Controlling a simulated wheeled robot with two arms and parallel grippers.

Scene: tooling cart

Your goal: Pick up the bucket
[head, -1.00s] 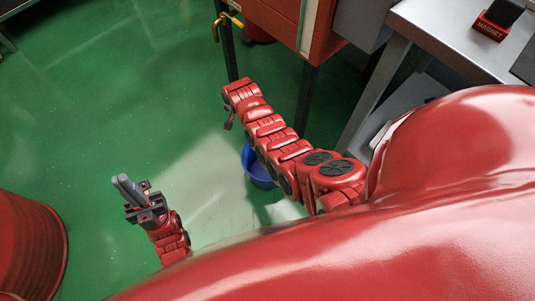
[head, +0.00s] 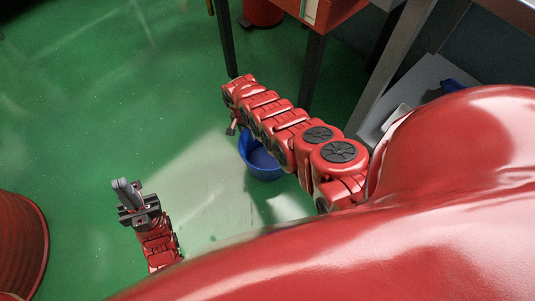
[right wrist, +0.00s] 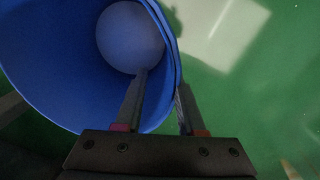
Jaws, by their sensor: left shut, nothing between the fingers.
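The blue bucket (head: 262,166) stands on the green floor, partly hidden behind my right arm in the head view. In the right wrist view the bucket (right wrist: 75,75) fills the upper left, with its round pale bottom visible inside. My right gripper (right wrist: 160,85) is open at the bucket's rim. Its left finger reaches over the inside and its right finger lies outside, with the wall between them. I cannot tell whether the right finger touches the wall. In the head view the right gripper's fingers are not clear. My left gripper (head: 124,191) is shut and empty, well left of the bucket.
A red cabinet on dark legs (head: 330,12) stands beyond the bucket. A metal table with a lower shelf (head: 420,85) is at the right. A red drum (head: 18,245) stands at the lower left. Open green floor lies left of the bucket.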

